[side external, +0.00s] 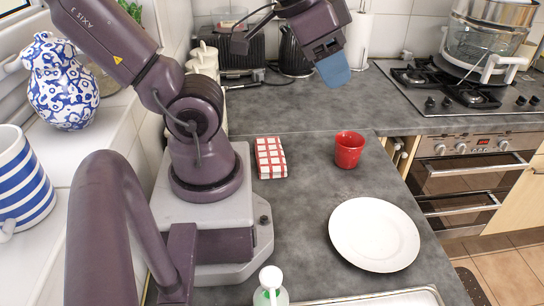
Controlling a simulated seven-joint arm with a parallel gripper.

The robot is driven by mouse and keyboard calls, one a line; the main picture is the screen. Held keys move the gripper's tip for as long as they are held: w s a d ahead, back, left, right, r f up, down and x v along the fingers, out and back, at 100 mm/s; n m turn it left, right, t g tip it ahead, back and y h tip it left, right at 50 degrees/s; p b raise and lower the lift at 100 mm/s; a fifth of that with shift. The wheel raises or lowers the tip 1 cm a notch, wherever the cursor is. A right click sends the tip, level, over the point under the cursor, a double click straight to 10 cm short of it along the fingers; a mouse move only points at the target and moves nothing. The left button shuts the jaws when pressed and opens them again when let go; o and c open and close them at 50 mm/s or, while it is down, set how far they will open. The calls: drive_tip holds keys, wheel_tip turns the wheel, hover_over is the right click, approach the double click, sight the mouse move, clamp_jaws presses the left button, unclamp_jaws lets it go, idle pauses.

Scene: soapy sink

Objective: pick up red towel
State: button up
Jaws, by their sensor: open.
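The red towel (271,158) is a folded red-and-white checked cloth. It lies flat on the dark grey counter (310,190), just right of my arm's base. My gripper (335,78) is raised above the counter toward the back, up and to the right of the towel and clear of it. Its blue fingers point down and overlap in this view, so the gap between them is hard to see. The gripper is open, and nothing shows in it.
A red cup (349,152) stands right of the towel. A white plate (374,235) lies nearer the front, by a sink edge (400,298). A soap bottle (270,290) stands at the front. A black kettle (293,55) and toaster (238,58) are at the back.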

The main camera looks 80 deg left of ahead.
drive_tip(key=shift+o, duration=0.4)
drive_tip(key=o, duration=1)
drive_tip(key=a+f+m+g+y, duration=0.1)
drive_tip(key=a+f+g+y, duration=0.1)
drive_tip(key=a+f, duration=0.5)
drive_tip(key=a+f+m+g+y, duration=0.1)
drive_tip(key=a+f+m+y, duration=0.15)
drive_tip(key=a, duration=0.85)
drive_tip(key=a+f+m+g+y, duration=0.1)
drive_tip(key=a+f+g+y, duration=0.1)
drive_tip(key=a+f, duration=0.5)
drive_tip(key=m+h, duration=0.7)
drive_tip(key=m, duration=0.6)
hover_over(270, 151)
wheel_tip(270, 151, down, 6)
drive_tip(key=shift+g+y, duration=0.25)
drive_tip(key=shift+g, duration=0.05)
drive_tip(key=shift+f, duration=6.15)
